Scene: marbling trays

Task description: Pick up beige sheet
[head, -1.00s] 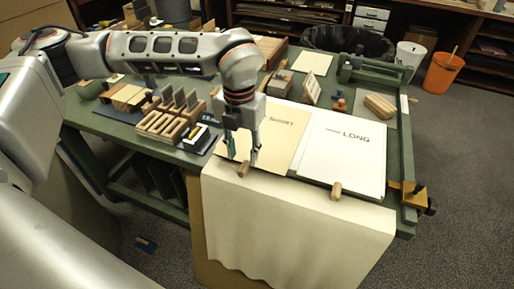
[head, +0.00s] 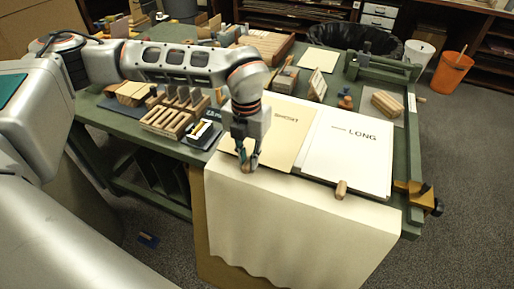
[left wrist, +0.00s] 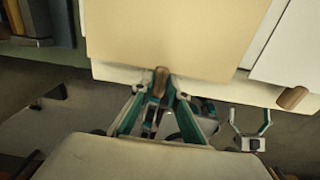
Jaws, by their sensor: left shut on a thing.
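The beige sheet (head: 281,124), marked SHORT, lies flat near the table's front edge; it also shows in the left wrist view (left wrist: 165,35). A short wooden tab (left wrist: 161,80) stands at its front edge. My left gripper (head: 247,166) comes down over this tab and is shut on it; its fingers (left wrist: 157,96) close around the tab in the left wrist view. The sheet appears to rest on the surface still. My right gripper (left wrist: 250,122) shows small at lower right of the left wrist view, fingers apart and empty.
A white sheet (head: 346,158) marked LONG lies right of the beige one, with its own wooden tab (head: 341,189). A cream cloth (head: 290,225) hangs over the front edge. A slotted wooden rack (head: 170,121) stands to the left, and a brass clamp (head: 421,196) at the right corner.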

